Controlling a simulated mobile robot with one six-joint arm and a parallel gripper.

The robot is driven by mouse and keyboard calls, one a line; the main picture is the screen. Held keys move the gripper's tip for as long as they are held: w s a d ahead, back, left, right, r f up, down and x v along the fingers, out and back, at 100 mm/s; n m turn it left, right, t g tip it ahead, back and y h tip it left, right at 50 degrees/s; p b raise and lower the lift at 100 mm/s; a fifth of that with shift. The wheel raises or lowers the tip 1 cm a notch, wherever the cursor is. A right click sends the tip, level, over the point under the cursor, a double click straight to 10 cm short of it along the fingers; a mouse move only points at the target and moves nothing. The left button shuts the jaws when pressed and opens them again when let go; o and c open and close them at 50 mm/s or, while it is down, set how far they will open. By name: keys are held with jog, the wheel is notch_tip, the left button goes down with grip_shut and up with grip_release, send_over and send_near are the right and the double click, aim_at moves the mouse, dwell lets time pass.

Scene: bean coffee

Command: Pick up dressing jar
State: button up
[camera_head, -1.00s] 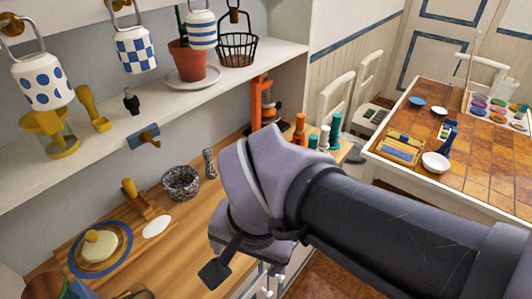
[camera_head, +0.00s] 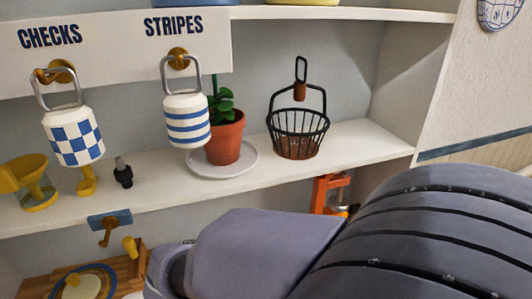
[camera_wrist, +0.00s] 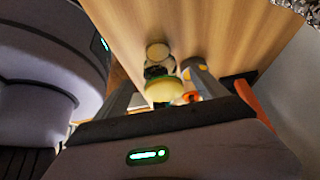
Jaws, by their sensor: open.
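My gripper (camera_wrist: 157,70) shows in the wrist view, with its two fingers apart above a wooden surface. A small jar-like thing (camera_wrist: 163,89) with a pale yellow-green part, a dark band and a whitish round end lies between the fingers in the picture. It looks like the dressing jar, but I cannot be sure. I cannot tell whether the fingers touch it. In the head view my arm covers the lower right, and the gripper and this jar are hidden there.
An orange thing (camera_wrist: 193,96) is close by the right finger. A wooden surface (camera_wrist: 228,40) has bare room beyond. In the head view, a shelf (camera_head: 345,140) holds a potted plant (camera_head: 226,139) and a wire basket (camera_head: 298,132). A striped jar (camera_head: 187,121) and a checked jar (camera_head: 74,137) hang above it.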

jog(key=b+x, duration=0.2)
jog(key=x, duration=0.5)
jog(key=shift+w+d+f+b, duration=0.15)
jog(key=shift+f+b, duration=0.2)
jog(key=shift+r, duration=0.1)
grip_shut()
